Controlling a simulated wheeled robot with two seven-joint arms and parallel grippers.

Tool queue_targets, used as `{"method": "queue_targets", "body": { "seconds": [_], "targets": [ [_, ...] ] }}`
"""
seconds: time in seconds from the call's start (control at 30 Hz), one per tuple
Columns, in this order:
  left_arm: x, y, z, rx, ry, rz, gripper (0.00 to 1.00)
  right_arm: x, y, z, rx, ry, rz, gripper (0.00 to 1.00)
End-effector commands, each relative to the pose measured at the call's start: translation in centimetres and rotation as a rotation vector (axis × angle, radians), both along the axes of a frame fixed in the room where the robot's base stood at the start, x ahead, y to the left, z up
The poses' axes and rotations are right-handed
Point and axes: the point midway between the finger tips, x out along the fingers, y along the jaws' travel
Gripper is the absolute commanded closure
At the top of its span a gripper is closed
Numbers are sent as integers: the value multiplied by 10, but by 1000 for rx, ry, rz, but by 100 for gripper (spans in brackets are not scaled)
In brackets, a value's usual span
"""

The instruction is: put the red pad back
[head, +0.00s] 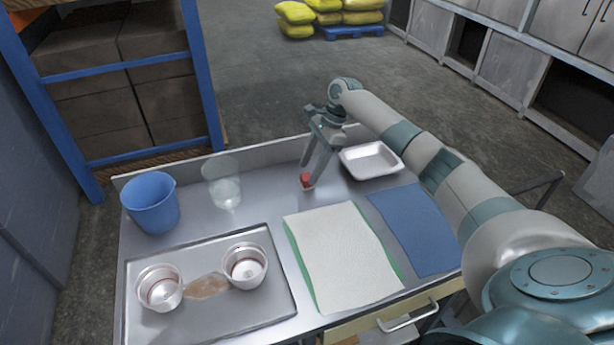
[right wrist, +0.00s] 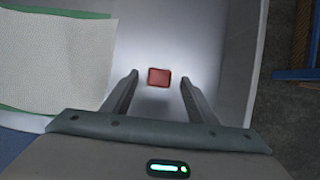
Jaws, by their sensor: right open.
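The red pad (head: 306,178) is a small block on the metal table, near its back edge and right of the clear glass. In the right wrist view the red pad (right wrist: 159,77) lies just beyond the fingertips, roughly midway between them. My right gripper (head: 311,168) points down over the pad in the head view. Its fingers stand apart with nothing between them in the right wrist view (right wrist: 158,82). One finger partly overlaps the pad's surroundings in the head view, so its exact height above the table is hard to tell. My left gripper is not in view.
A white dish (head: 371,160) stands right of the gripper. A clear glass (head: 225,190) and a blue bucket (head: 151,203) stand left. In front are a tray (head: 217,316) with two cups, a white cloth on green (head: 340,255) and a blue mat (head: 414,228).

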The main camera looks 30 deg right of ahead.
Motion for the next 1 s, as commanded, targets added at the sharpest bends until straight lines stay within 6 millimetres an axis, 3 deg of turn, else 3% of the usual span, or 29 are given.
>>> {"method": "queue_targets", "body": {
  "seconds": [0.3, 0.5, 1.0],
  "targets": [
    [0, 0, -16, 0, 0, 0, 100, -4, -21, 51, -1, -3, 0, 47],
    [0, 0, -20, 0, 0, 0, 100, -6, -29, 71, 0, -1, 0, 47],
    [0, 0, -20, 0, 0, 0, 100, -7, -30, 76, 0, 0, 0, 47]
  ]
}}
